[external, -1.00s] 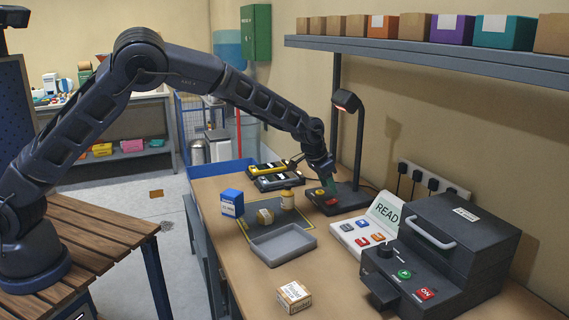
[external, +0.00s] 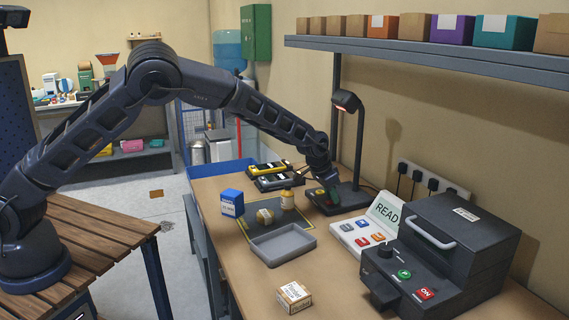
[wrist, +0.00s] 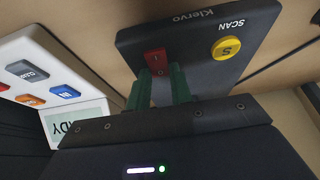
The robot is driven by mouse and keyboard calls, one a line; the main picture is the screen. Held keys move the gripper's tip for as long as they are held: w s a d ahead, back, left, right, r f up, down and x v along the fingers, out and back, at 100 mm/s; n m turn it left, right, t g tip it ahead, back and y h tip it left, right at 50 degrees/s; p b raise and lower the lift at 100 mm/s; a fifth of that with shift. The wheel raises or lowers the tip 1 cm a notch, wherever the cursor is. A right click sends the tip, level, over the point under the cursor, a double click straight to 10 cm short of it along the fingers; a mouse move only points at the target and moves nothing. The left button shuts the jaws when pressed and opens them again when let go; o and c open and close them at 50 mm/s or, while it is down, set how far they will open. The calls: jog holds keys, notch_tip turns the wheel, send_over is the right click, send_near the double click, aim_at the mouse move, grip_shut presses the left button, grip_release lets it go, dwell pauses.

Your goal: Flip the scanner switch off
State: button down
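The scanner is a black base (external: 352,196) with an upright post and a lamp head (external: 346,101) at the right wall. In the wrist view its base (wrist: 195,45) carries a red rocker switch (wrist: 155,57) marked "I" and a round yellow button (wrist: 226,47) labelled SCAN. My gripper (wrist: 160,73) has two green fingers with a narrow gap between them and nothing seen held. The fingertips are right at the near edge of the red switch. I cannot tell whether they touch it. In the external view my gripper (external: 328,190) is low over the scanner base.
A white button panel (external: 355,238) with a READY sign and a black machine (external: 445,255) stand nearer on the bench. A grey tray (external: 281,245), blue box (external: 232,203) and small carton (external: 293,297) lie left. A shelf (external: 430,62) of boxes hangs above.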

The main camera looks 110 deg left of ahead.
aim_at(329, 202)
jog(key=shift+w+a+g+h, duration=0.15)
jog(key=shift+w+g+h, duration=0.05)
jog(key=shift+g+h, duration=0.3)
jog(key=shift+w+a+g+h, duration=0.1)
jog(key=shift+w+g+h, duration=0.05)
jog(key=shift+g+h, duration=0.35)
jog(key=c, duration=1.2)
grip_release()
jog(key=shift+c, duration=0.2)
notch_tip(329, 202, up, 11)
jog(key=s+d, duration=0.1)
jog(key=shift+f, duration=0.2)
